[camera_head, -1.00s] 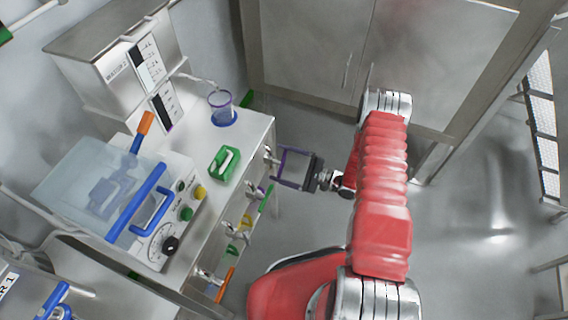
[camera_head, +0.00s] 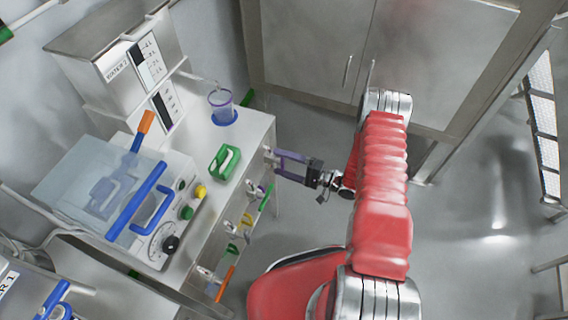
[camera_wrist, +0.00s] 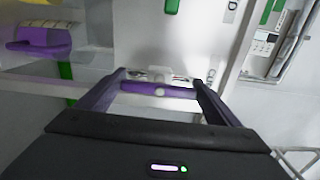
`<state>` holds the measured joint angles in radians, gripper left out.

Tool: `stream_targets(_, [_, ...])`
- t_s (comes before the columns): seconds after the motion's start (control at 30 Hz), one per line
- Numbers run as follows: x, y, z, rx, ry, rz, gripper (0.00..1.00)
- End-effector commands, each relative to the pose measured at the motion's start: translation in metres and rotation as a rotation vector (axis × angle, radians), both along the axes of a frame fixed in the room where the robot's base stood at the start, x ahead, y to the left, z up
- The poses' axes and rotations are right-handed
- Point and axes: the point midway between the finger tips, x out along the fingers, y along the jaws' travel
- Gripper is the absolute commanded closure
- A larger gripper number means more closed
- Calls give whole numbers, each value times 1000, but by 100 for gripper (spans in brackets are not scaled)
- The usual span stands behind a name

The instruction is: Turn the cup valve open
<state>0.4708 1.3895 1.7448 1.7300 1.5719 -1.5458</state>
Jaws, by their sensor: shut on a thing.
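The valve on the cabinet's side has a purple bar handle (camera_wrist: 158,90), seen in the wrist view between my fingers. My gripper (camera_wrist: 160,78) is shut on this handle, with one finger at each end of it. A pale fitting shows just behind the bar. In the head view my gripper (camera_head: 278,162) reaches in from the right to the side of the bench, and its fingers mostly hide the handle. A clear cup with a purple-blue base (camera_head: 222,107) stands on the bench top at the back, near the dispenser spout.
Below the held valve are more valves with a green handle (camera_head: 267,197), a yellow one and an orange handle (camera_head: 225,284). The dispenser (camera_head: 115,60) stands behind. Open floor lies right of the bench.

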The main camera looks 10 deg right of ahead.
Motion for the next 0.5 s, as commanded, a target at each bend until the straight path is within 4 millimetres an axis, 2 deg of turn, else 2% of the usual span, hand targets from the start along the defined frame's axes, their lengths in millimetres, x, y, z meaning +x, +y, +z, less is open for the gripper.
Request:
stream_targets(0.03, [-5, 6, -4, -7, 2, 14, 36])
stream_targets(0.5, [-5, 6, -5, -24, -18, 14, 36])
